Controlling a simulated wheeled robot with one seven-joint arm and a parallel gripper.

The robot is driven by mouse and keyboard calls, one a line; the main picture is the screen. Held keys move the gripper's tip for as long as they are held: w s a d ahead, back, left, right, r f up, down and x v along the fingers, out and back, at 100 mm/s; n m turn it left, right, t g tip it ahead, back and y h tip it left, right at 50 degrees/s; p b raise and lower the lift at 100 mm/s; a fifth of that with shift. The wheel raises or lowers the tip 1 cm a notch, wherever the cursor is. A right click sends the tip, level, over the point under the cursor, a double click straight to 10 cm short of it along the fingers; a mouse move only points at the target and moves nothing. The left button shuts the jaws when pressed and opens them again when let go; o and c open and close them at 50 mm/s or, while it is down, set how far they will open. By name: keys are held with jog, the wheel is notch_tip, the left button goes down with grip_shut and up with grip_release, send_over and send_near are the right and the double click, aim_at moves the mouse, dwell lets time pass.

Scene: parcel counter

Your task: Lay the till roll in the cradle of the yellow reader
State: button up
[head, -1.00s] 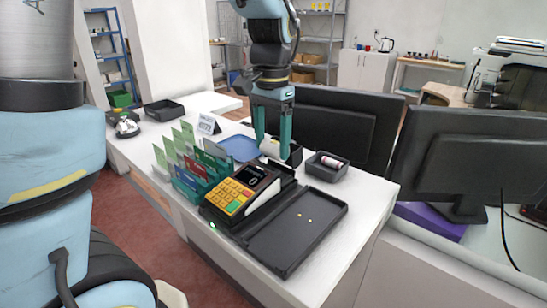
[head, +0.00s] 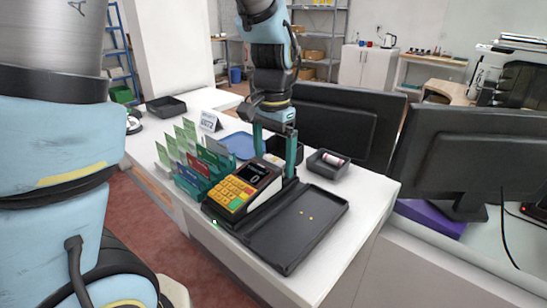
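The yellow reader (head: 238,193) stands on the counter, its keypad facing me and its dark screen at the upper end. Its cradle is not clearly told apart from the dark parts behind the screen. My gripper (head: 275,166) is low over the counter just behind the reader, fingers pointing down and apart. A small pale patch, probably the white till roll (head: 272,158), shows between the fingers, mostly hidden by the reader. I cannot tell whether the fingers touch it. A dark box (head: 278,145) shows behind and between the fingers.
A small black tray (head: 328,166) with a pink-and-white cylinder stands right of my gripper. A black tray (head: 290,245) with small yellowish bits lies before the reader. A card rack (head: 192,183), blue tray (head: 239,141) and number sign (head: 210,121) are left. Monitors (head: 345,120) stand behind.

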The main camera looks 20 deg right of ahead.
aim_at(274, 160)
jog(key=shift+r, duration=0.1)
notch_tip(274, 160, up, 12)
jog(key=b, duration=0.1)
dwell(0.5)
dwell(0.4)
